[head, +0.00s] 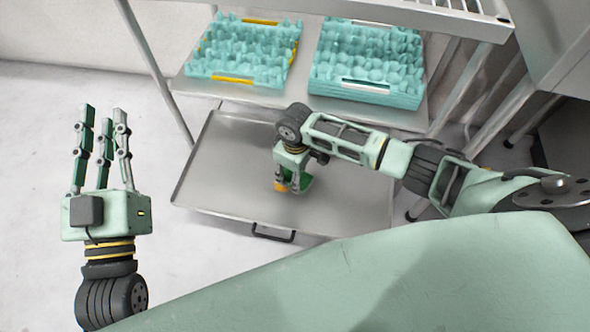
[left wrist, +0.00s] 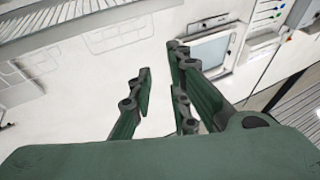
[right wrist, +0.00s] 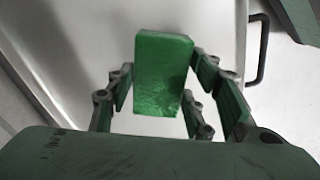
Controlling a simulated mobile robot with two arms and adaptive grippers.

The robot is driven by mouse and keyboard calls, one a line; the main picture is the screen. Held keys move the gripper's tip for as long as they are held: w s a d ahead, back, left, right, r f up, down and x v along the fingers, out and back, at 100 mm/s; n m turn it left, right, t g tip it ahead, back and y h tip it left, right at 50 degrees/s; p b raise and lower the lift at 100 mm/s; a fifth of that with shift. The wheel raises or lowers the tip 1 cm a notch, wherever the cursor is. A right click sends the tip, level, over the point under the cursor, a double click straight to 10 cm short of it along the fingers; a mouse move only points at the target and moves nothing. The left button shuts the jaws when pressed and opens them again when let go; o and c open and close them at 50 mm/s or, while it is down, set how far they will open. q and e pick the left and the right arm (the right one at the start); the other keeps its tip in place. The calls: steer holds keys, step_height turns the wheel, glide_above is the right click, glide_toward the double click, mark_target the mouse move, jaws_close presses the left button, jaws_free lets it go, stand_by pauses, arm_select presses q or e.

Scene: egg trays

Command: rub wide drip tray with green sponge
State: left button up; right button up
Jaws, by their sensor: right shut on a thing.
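The wide drip tray (head: 222,170) is a flat grey metal tray with a low rim, low under the rack in the head view. Its bare surface also shows in the right wrist view (right wrist: 95,35). My right gripper (head: 291,184) is over the tray's middle, pointing down. It is shut on the green sponge (right wrist: 162,75), a block gripped between the fingers. Only a bit of the sponge (head: 304,185) shows in the head view; whether it touches the tray I cannot tell. My left gripper (head: 103,120) is open and empty, pointing up, left of the tray.
Stacks of turquoise egg trays (head: 243,48) (head: 366,55) stand on the shelf (head: 305,92) above the tray's back. A dark handle (head: 273,234) is on the tray's front edge. Rack legs stand at both sides. The floor (head: 60,150) at left is clear.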

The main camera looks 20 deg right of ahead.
arm_select(q)
step_height(320, 180, down, 7)
steer(key=a+g+y+p, duration=0.1)
steer(key=g, duration=0.3)
steer(key=shift+w, duration=0.35)
steer(key=shift+f, duration=0.15)
